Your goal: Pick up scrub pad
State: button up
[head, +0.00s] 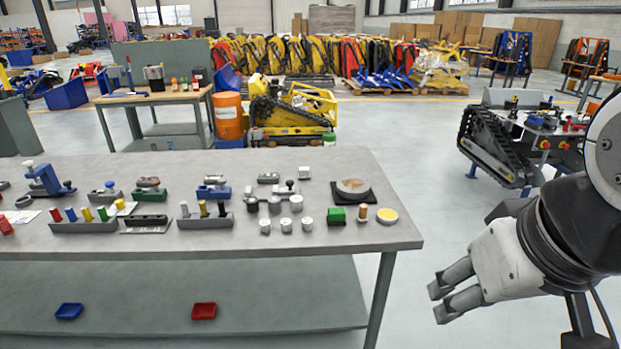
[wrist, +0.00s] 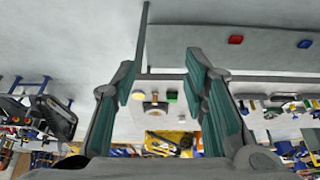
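A small green block (head: 336,215), which looks like the scrub pad, sits near the front right of the grey workbench (head: 290,238). In the wrist view, which is upside down, the green block (wrist: 172,96) shows between the fingers. My gripper (head: 438,302) is off the right end of the bench, to the right of the pad and well apart from it. In the wrist view my gripper (wrist: 162,76) has its fingers wide apart and nothing between them.
A small wooden cylinder (head: 362,213) and a round yellow-topped dish (head: 387,216) stand close to the pad's right. Several white-capped pieces (head: 286,225) stand to its left. A blue tray (head: 69,311) and red tray (head: 204,311) lie on the lower shelf.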

aim_at(336, 216)
jog(key=i+j+z, duration=0.25)
jog(key=i+j, duration=0.15)
jog(key=j, duration=0.2)
jog(key=i+j+z, duration=0.1)
jog(key=j, duration=0.25)
jog(key=i+j+z, duration=0.25)
jog(key=i+j, duration=0.15)
jog(key=j, duration=0.3)
